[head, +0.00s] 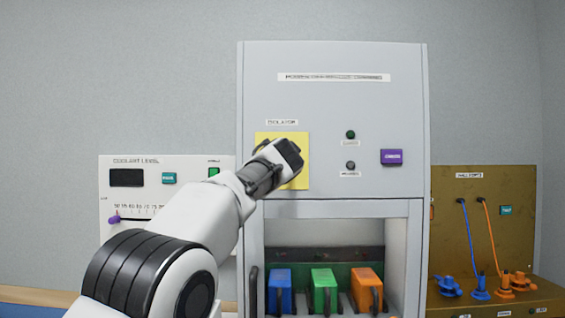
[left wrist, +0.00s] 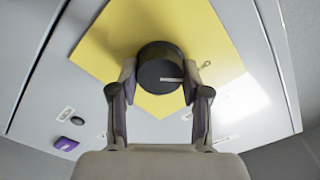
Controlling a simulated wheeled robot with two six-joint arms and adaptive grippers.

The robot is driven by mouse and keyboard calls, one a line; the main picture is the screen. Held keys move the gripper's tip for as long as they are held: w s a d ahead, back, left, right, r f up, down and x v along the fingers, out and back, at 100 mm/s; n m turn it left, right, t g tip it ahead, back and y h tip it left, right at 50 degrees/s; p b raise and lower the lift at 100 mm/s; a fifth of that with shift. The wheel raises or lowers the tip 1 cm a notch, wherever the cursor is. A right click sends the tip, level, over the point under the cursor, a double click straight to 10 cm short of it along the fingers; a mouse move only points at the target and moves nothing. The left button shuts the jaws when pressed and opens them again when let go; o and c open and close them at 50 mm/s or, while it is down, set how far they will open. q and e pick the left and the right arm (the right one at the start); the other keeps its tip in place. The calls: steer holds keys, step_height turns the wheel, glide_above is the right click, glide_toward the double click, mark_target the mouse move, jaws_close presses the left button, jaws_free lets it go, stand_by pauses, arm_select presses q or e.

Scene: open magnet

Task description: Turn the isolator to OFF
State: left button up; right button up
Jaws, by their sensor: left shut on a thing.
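The isolator knob (left wrist: 160,72) is a round black dial with a white pointer line, on a yellow plate (left wrist: 100,38). In the left wrist view the fingers of my left gripper (left wrist: 160,84) are on either side of the knob and shut on it. The wrist view is rotated, and the plate looks tilted there. In the head view the yellow plate (head: 268,142) is on the upper grey cabinet under a small label, and my left gripper (head: 285,160) covers the knob. My right gripper is in neither view.
A coolant level panel (head: 140,165) is at left, a brown board with cables (head: 500,215) at right.

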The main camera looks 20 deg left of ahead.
arm_select(q)
steer(key=o, duration=1.1)
steer(key=shift+a+f, duration=0.1)
steer(key=shift+f, duration=0.1)
steer(key=shift+o, duration=0.2)
steer(key=shift+r, duration=0.1)
steer(key=v, duration=1.2)
